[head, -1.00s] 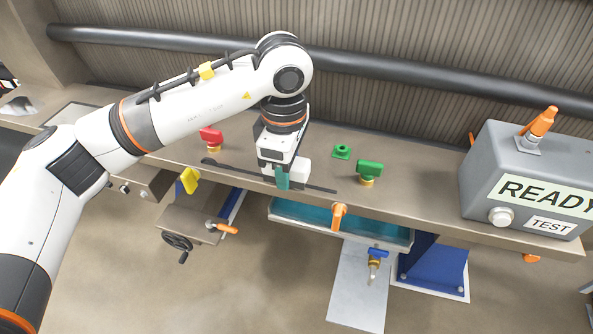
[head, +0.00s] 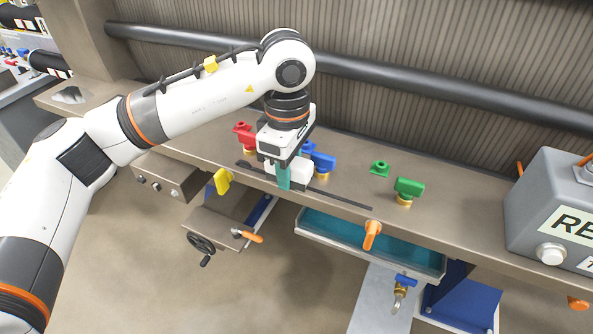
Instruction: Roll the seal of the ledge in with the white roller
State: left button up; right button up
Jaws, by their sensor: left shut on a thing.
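The seal is a thin dark strip (head: 343,199) lying along the ledge (head: 455,228), running from behind my left gripper toward the lower right. My left gripper (head: 287,172) points down over the left part of the strip and is shut on a white piece, which I take to be the white roller (head: 303,172). A teal part shows at the front of the gripper. The roller is largely hidden by the gripper, and I cannot tell whether it touches the seal. My right gripper is not in view.
Red (head: 245,134), blue (head: 320,160) and green (head: 408,188) valve handles stand behind the strip. A yellow handle (head: 223,181) and an orange one (head: 372,235) sit at the ledge's front. A grey box (head: 560,205) stands at the right.

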aim_at(236, 165)
pick_arm(q)
jog(key=shift+w+a+f+b, duration=0.1)
jog(key=shift+w+a+b, duration=0.1)
jog(key=shift+a, duration=0.35)
jog(key=shift+w+a+f+b, duration=0.1)
jog(key=shift+w+a+b, duration=0.1)
jog(key=shift+a, duration=0.35)
jog(key=shift+w+a+r+b, duration=0.1)
jog(key=shift+w+a+b, duration=0.2)
jog(key=shift+a, duration=0.6)
jog(key=shift+w+a+r+b, duration=0.15)
jog(key=shift+w+a, duration=0.25)
jog(key=shift+a, duration=0.5)
jog(key=shift+w+a+f+b, duration=0.1)
jog(key=shift+w+a+b, duration=0.2)
jog(key=shift+a, duration=0.6)
jog(key=shift+w+a, duration=0.2)
jog(key=shift+a, duration=0.55)
jog(key=shift+w+a, duration=0.2)
jog(key=shift+a, duration=0.5)
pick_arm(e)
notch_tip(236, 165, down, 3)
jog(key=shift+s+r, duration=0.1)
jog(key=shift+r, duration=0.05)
pick_arm(q)
jog(key=shift+b, duration=0.3)
